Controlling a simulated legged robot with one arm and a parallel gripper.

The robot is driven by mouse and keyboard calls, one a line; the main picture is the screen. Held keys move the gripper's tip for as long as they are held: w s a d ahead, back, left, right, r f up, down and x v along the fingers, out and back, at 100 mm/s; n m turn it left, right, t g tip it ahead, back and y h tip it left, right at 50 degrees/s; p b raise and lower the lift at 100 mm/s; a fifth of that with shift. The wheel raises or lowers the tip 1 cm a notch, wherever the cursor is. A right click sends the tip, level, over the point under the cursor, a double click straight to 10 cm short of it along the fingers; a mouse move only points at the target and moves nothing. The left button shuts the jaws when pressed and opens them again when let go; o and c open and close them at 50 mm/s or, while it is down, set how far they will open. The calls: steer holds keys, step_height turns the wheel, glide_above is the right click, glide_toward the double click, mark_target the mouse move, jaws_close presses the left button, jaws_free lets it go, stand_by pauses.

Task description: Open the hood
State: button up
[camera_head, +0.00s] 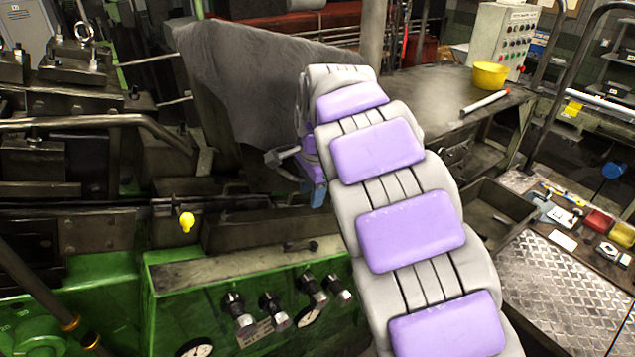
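The hood appears to be the large dark grey cover (243,75) on the machine, left of and behind my arm. It slopes down toward the front, and my arm hides its right end. My gripper (283,160) is at the far end of my purple-padded arm, in front of the hood's lower right part. A small grey piece sticks out to the left there; I cannot tell whether it is a finger or a handle. My arm hides much of the gripper, so its opening and any contact with the hood cannot be told.
The green machine body (165,300) with knobs and gauges (280,305) lies below the hood. A bent metal bar (90,122) runs at left. At right are a workbench with a yellow cup (490,75), a control box (503,40) and a metal plate (555,290) near small items.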

steer(key=shift+s+a+f+b, duration=0.2)
steer(key=shift+s+f+b, duration=0.1)
steer(key=shift+f, duration=0.4)
steer(key=shift+s+a+f+b, duration=0.15)
steer(key=shift+f+b, duration=0.1)
steer(key=shift+f, duration=0.45)
steer(key=shift+c, duration=0.5)
